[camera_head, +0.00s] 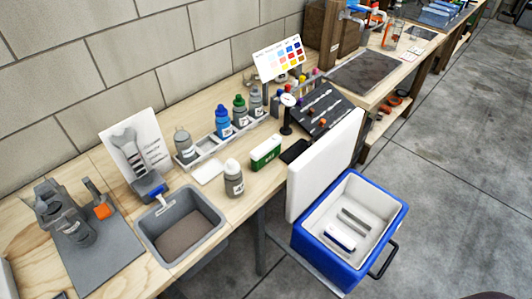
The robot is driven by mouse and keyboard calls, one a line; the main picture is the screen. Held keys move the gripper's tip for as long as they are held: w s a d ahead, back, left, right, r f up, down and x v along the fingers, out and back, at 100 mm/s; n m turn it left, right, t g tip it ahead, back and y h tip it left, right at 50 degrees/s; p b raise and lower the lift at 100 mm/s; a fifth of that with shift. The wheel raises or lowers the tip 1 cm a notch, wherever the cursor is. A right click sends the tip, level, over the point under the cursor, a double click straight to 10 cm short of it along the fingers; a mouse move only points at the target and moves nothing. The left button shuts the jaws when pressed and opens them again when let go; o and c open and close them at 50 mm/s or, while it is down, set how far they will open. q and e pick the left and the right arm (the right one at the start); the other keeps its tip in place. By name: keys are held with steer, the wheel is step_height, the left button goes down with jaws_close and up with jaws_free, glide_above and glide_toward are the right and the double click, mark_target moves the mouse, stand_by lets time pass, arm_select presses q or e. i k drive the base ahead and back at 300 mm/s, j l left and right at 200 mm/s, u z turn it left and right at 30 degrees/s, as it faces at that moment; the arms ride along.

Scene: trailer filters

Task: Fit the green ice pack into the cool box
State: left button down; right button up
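A green and white block (266,152), which looks like the green ice pack, stands on the wooden bench near its front edge. The blue cool box (327,259) stands in front of the bench, with its white lid (324,165) tilted up on the bench side. Its white inside shows two grey slot-like marks (354,220) and a blue and white block (340,236) lying at the near side. Neither of my grippers is in view.
A grey bottle (234,179) and a black pad (294,151) flank the green block. A grey bin (181,249) is at the bench's front left. Several bottles stand in a rack (205,152) behind. The floor right of the cool box is clear.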

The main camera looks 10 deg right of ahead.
mark_target(367, 214)
steer(key=k+z, duration=0.2)
steer(key=z, duration=0.25)
steer(key=k+l+z, duration=0.15)
steer(key=z, duration=0.25)
steer(key=k+l+z, duration=0.15)
steer(key=z, duration=0.3)
